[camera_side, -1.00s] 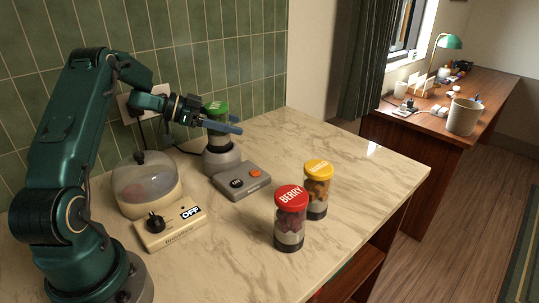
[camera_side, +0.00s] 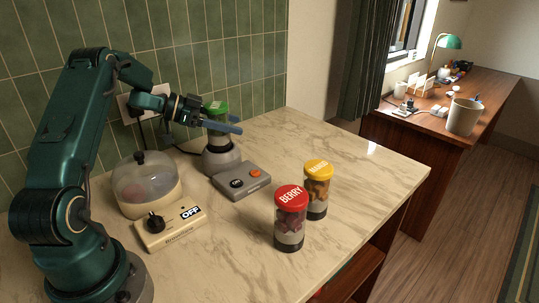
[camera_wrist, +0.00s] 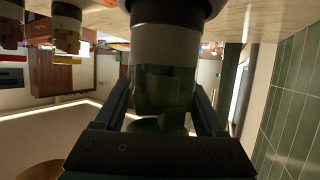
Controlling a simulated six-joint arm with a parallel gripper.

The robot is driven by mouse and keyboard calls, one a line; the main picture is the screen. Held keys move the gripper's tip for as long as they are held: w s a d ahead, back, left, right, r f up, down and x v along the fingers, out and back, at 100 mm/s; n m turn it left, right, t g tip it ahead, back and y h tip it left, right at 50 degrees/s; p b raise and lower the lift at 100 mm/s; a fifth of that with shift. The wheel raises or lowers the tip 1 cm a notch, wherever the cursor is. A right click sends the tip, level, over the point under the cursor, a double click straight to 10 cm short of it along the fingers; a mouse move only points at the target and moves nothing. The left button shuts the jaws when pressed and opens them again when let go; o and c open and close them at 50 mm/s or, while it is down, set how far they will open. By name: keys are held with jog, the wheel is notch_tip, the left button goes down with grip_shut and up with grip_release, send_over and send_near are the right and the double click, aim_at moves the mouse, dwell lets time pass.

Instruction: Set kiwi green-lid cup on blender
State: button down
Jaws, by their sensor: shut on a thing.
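The green-lid cup (camera_side: 214,107) is upright at the back of the counter, over the blender (camera_side: 222,156), a round grey base with a grey control box in front. My gripper (camera_side: 236,124) is shut on the cup from the side, just under its lid. The cup's lower part looks to meet the blender's top, but the fingers hide part of the join. In the wrist view the cup (camera_wrist: 165,85) fills the space between the two fingers, with a dark, wider body against its far end.
A red-lid BERRY jar (camera_side: 290,218) and a yellow-lid jar (camera_side: 317,188) stand at the front right. A domed cooker (camera_side: 147,190) with an OFF control box (camera_side: 170,229) is at the left. The tiled wall is close behind. The counter right of the blender is clear.

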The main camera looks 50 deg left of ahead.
jog(key=shift+f, duration=0.5)
jog(key=shift+c, duration=1.3)
grip_release()
jog(key=shift+f, duration=0.1)
jog(key=w+d+r+n+t+y, duration=0.25)
jog(key=r+y, duration=0.25)
jog(key=r, duration=0.4)
jog(key=w+d+r+n+t+y, duration=0.1)
jog(key=r+n+y, duration=0.3)
jog(key=r, duration=0.5)
jog(key=s+d+f+g+h, duration=0.1)
jog(key=s+d+f+g, duration=0.4)
jog(key=s+d, duration=0.4)
jog(key=s+d+f+g+h, duration=0.1)
jog(key=s+d+f+g, duration=0.3)
jog(key=s+d, duration=0.5)
jog(key=s+f, duration=0.2)
jog(key=s, duration=0.6)
jog(key=shift+d+f+m+g+h, duration=0.3)
jog(key=shift+d+f+m+g, duration=0.05)
